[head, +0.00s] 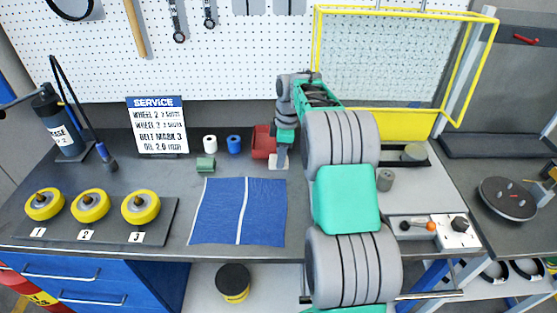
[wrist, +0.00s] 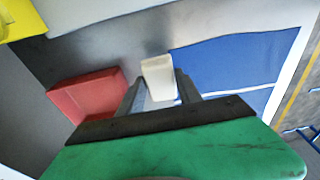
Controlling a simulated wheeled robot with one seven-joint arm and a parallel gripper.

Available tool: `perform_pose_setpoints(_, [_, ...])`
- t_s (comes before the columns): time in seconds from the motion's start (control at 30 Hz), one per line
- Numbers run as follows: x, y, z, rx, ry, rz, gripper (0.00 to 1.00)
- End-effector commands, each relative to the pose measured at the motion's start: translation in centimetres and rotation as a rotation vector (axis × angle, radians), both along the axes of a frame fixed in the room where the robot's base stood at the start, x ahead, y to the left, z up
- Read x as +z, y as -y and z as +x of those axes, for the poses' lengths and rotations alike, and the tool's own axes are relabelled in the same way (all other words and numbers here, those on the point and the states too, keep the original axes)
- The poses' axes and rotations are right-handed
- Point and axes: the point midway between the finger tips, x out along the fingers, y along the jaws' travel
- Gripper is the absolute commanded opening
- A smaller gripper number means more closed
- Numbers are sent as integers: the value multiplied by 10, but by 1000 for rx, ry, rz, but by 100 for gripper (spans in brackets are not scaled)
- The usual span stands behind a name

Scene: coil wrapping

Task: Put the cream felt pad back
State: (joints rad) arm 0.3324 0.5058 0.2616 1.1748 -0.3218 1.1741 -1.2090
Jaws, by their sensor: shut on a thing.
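The cream felt pad (head: 279,162) is a small pale block just behind the right part of the blue cloth's back edge. In the wrist view the pad (wrist: 158,77) shows between the two fingers of my gripper (wrist: 161,88). My gripper (head: 281,157) points down and is shut on the pad. I cannot tell whether the pad touches the bench. The red tray (head: 259,147) stands just behind and left of the gripper; in the wrist view the tray (wrist: 86,92) is left of the fingers.
The blue cloth (head: 215,212) with a white stripe lies in front. White (head: 210,145), blue (head: 234,145) and green (head: 206,164) rolls stand left of the tray. A service sign (head: 157,127) and yellow wheels (head: 88,206) are further left. A yellow-framed mesh guard (head: 400,60) rises behind my arm.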

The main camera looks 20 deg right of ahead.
Motion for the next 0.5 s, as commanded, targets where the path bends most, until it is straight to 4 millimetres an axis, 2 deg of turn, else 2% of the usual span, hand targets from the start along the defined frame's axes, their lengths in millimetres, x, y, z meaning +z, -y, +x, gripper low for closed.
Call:
perform_pose_setpoints(0.17, [-13, -1, 12, 0, 0, 0, 3])
perform_pose_setpoints(0.33, [-39, -1, 11, -2, -2, 1, 3])
perform_pose_setpoints(0.5, [-44, -1, 12, 0, 2, -1, 3])
